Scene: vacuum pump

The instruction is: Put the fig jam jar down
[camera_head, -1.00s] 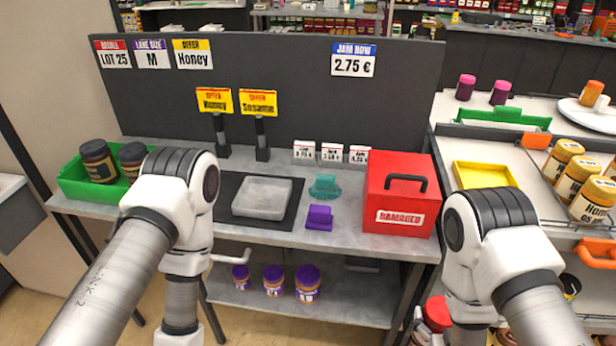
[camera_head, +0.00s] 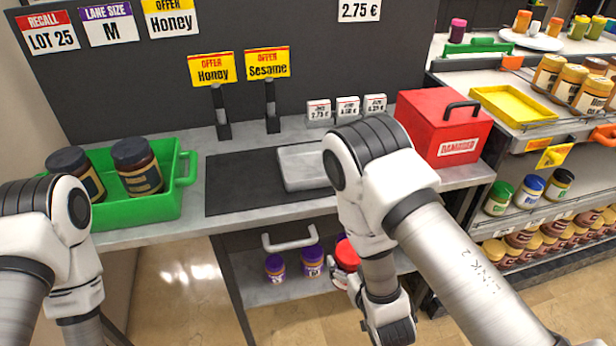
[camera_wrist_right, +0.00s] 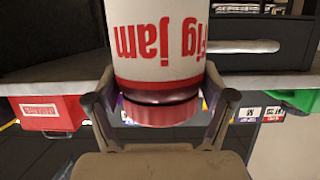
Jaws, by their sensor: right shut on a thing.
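The fig jam jar (camera_head: 346,256) has a red lid and a white label, and shows low in the head view beside my right forearm. In the right wrist view the fig jam jar (camera_wrist_right: 158,45) appears with its lettering upside down and its lid toward the gripper. My right gripper (camera_wrist_right: 160,100) has a finger on each side of the jar and is shut on it. In the head view the right gripper is partly hidden by its own arm, in front of the table's lower shelf. My left arm is at the left edge; its gripper is out of frame.
A grey table (camera_head: 190,225) holds a green crate (camera_head: 150,208) with two dark jars, a black mat (camera_head: 240,185), a pale grey tray (camera_head: 300,165) and a red DAMAGED box (camera_head: 445,125). Purple-lidded jars stand on the lower shelf (camera_head: 262,292). Stocked shelves stand at right.

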